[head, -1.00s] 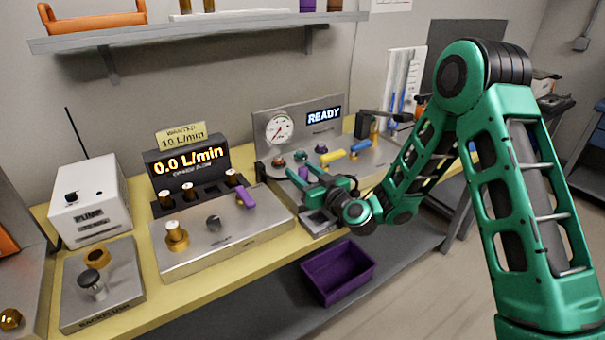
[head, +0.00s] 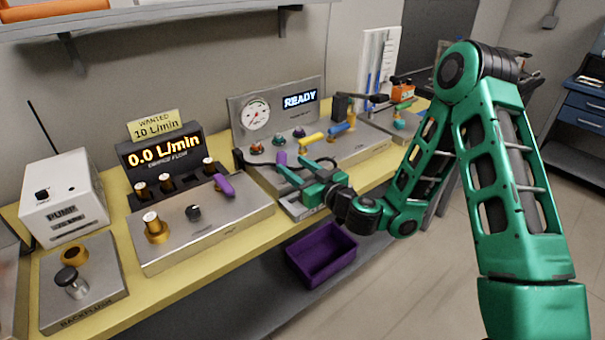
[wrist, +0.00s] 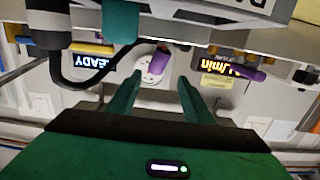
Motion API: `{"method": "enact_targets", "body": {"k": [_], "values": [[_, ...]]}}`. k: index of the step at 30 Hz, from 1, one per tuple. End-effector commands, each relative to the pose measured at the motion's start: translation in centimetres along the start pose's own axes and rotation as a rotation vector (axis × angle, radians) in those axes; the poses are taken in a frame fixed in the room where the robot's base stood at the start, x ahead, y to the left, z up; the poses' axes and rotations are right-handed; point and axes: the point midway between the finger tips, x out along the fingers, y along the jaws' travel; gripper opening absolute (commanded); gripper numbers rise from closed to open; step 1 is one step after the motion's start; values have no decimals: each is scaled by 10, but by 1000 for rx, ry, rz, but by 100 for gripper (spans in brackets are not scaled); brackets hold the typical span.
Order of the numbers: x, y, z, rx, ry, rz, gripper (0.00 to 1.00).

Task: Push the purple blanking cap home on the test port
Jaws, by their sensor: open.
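A small upright purple piece, which looks like the blanking cap (head: 281,158), stands at the left end of the gauge panel in the head view. In the wrist view the purple cap (wrist: 158,60) shows between and beyond my fingertips, in front of the white gauge face. My gripper (head: 297,168) is open, with its green fingers pointing towards the panel just right of and below the cap. In the wrist view my gripper (wrist: 160,80) has nothing between its fingers at the tips. I cannot make out the test port or how the cap is seated.
The gauge panel (head: 345,155) carries coloured knobs, a yellow handle (head: 312,139) and a blue handle (head: 341,128). To its left is the flow panel (head: 190,235) with a purple lever (head: 224,186). A purple bin (head: 322,275) sits below the bench edge. A black cable (wrist: 90,85) loops near my gripper.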

Motion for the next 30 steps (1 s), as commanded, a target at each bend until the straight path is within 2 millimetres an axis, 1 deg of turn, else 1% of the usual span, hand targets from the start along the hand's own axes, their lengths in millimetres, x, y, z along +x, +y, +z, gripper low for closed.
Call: {"method": "enact_targets", "body": {"k": [2, 8, 15, 29, 30], "values": [[-6, 2, -1, 6, 2, 3, 46], [-18, 1, 4, 5, -8, 1, 46], [-28, 1, 1, 5, -2, 0, 46], [-32, 1, -2, 0, 3, -1, 46], [-32, 1, -2, 0, 3, -1, 44]]}}
